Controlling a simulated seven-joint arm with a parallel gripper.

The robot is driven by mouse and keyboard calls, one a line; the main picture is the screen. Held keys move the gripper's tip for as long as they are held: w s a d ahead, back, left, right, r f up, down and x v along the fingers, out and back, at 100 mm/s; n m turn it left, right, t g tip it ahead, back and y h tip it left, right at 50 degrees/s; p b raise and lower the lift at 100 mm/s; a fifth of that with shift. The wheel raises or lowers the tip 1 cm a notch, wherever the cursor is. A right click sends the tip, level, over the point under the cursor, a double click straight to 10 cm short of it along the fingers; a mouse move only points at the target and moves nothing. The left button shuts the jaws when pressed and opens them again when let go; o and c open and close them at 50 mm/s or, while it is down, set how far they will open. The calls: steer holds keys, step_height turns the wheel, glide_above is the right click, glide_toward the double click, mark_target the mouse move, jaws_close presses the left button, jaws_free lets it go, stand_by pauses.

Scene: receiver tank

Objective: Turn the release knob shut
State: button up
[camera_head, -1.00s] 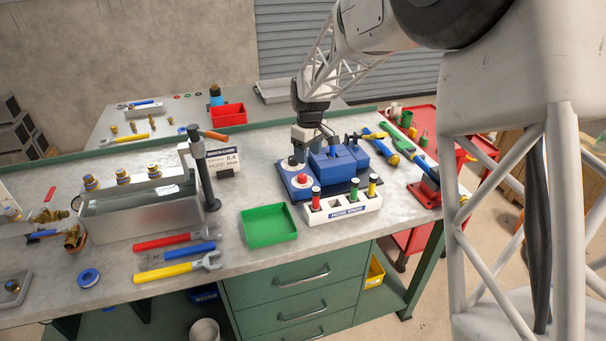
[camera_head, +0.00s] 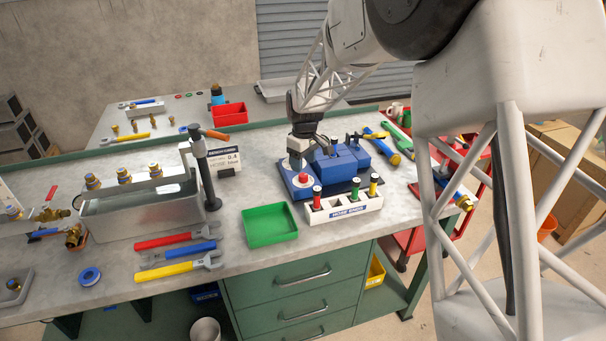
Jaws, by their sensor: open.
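A blue machine (camera_head: 338,160) stands on a dark blue base plate on the bench. A small red knob (camera_head: 304,178) sits on a pale round disc at the front left of that plate. It is the only knob-like part I can make out there, and I cannot tell how far it is turned. My gripper (camera_head: 297,158) points down just behind the red knob, over the plate's left side, and appears apart from the knob. It is open. A grey round part lies under its fingertips, and I cannot tell whether they touch it.
A hose-ends rack (camera_head: 343,208) with red, green and yellow pieces stands close in front. A green tray (camera_head: 270,226) lies to the front left. A black post (camera_head: 206,175) rises beside a metal water tank (camera_head: 135,217). Several wrenches (camera_head: 180,252) lie at the front.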

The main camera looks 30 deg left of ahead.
mark_target(303, 174)
steer(key=shift+s+f, duration=0.1)
steer(key=shift+f, duration=2.4)
steer(key=c, duration=0.9)
